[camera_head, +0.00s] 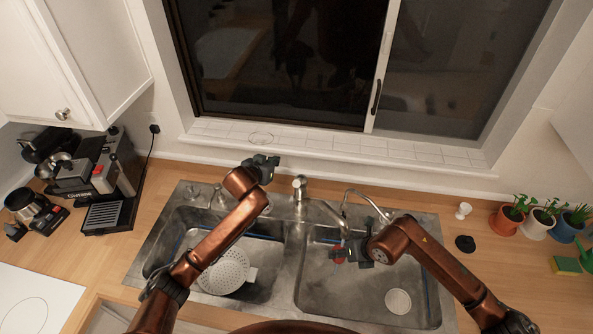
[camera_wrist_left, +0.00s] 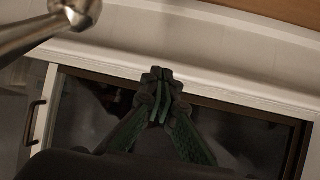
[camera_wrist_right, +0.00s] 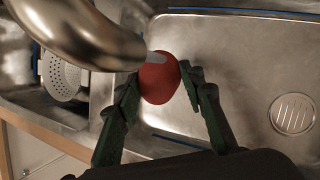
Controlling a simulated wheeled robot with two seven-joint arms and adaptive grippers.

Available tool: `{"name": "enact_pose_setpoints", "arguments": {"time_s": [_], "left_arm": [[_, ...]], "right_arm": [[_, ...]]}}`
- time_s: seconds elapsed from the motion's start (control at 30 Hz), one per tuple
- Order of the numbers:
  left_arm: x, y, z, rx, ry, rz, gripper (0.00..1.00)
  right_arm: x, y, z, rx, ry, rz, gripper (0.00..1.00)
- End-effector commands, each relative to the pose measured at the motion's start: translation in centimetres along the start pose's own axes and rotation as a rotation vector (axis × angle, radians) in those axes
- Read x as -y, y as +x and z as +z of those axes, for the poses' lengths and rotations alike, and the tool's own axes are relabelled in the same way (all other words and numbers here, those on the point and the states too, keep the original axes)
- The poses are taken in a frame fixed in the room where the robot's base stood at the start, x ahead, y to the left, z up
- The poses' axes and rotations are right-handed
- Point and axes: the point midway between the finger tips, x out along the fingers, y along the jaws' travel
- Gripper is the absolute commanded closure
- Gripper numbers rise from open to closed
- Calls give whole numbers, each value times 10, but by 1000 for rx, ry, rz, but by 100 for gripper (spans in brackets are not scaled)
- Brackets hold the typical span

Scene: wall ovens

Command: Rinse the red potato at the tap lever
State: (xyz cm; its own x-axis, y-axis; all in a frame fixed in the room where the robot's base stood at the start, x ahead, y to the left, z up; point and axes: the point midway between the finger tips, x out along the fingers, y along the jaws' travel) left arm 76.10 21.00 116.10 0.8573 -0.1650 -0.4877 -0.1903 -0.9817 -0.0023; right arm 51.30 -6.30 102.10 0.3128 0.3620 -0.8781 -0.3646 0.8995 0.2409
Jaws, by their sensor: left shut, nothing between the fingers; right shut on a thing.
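The red potato (camera_wrist_right: 160,82) is between the fingers of my right gripper (camera_head: 345,252), which is shut on it. In the right wrist view it sits just beside the mouth of the curved metal spout (camera_wrist_right: 85,35), with a pale grey patch on its top; I cannot tell if this is water. In the head view the potato (camera_head: 338,252) is mostly hidden, over the right sink basin. The tap lever (camera_head: 300,186) stands behind the sink. My left gripper (camera_head: 270,163) is shut and empty, to the left of the lever and a little behind it, apart from it.
The left basin (camera_head: 262,262) holds a white colander (camera_head: 227,271). The right basin has a round drain (camera_head: 398,301). A coffee machine (camera_head: 95,175) stands at left; potted plants (camera_head: 508,219) and a sponge (camera_head: 565,265) stand at right. The window sill (camera_head: 340,150) is close behind my left gripper.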

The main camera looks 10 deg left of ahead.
Motion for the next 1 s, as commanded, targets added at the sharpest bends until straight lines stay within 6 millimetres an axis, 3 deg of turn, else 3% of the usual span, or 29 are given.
{"name": "enact_pose_setpoints", "arguments": {"time_s": [0.03,0.2,0.37,0.57,0.7,0.9,1.0], "left_arm": [[-7,6,-11,42,-20,17,100],[-35,18,-25,234,-104,62,100],[-54,10,-42,417,-171,70,100],[-67,-24,-72,638,-245,41,100],[-72,-61,-96,775,-293,7,100],[-77,-110,-125,913,-343,-31,100],[-78,-125,-132,950,-355,-40,100]], "right_arm": [[0,0,0,1,0,0,90],[0,0,0,1,0,0,90],[0,0,0,1,0,0,90],[0,0,0,1,0,0,90],[0,0,0,1,0,0,90],[0,0,0,1,0,0,90],[0,0,0,1,0,0,90]]}}
